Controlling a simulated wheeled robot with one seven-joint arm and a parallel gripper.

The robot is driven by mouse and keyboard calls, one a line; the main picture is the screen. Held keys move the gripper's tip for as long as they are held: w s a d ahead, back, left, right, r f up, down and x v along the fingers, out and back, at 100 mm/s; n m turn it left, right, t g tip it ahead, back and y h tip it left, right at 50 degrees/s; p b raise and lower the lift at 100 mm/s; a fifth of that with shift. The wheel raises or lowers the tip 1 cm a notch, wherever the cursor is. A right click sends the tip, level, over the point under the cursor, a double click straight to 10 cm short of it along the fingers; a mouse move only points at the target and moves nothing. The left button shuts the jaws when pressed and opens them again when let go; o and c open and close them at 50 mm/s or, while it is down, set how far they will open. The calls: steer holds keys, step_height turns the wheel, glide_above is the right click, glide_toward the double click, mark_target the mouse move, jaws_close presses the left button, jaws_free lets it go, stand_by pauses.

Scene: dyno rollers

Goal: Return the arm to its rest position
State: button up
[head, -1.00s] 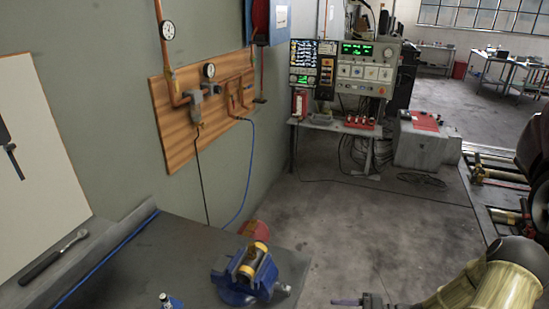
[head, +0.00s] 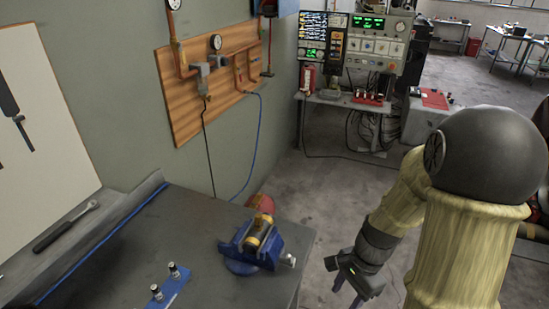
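My arm is on the right side of the head view, with a yellow link and a dark round joint in front of the floor. My gripper (head: 346,297) points down, to the right of the workbench (head: 203,211) and off its edge. Two purple fingers stand apart, with nothing visible between them. The fingertips run close to the bottom of the picture. The gripper touches nothing that I can see.
A blue vise (head: 251,244) holding a brass cylinder (head: 259,230) stands at the bench's right corner. A blue holder (head: 172,289) and a ratchet (head: 66,227) lie on the bench. An instrument console (head: 360,48) stands at the back. Floor (head: 320,195) between is clear.

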step_height(320, 180, up, 7)
steer(key=a+n+t+h, duration=0.1)
steer(key=n+t, duration=0.3)
steer(key=n, duration=0.8)
steer(key=shift+w+a+f+n+h, duration=0.15)
steer(key=shift+a+n+h, duration=0.2)
steer(key=shift+h, duration=0.35)
steer(key=shift+d, duration=0.1)
step_height(320, 180, down, 11)
steer(key=m+g+y+b, duration=0.2)
steer(key=m+g+y, duration=0.4)
steer(key=m+y, duration=0.1)
steer(key=w+d+f+m+t+y, duration=0.5)
steer(key=w+m+t+y, duration=0.3)
steer(key=t+y, duration=0.1)
steer(key=shift+w+d+f+t+y+b, duration=0.2)
steer(key=shift+w+d+t+y+b, duration=0.15)
steer(key=shift+t, duration=0.35)
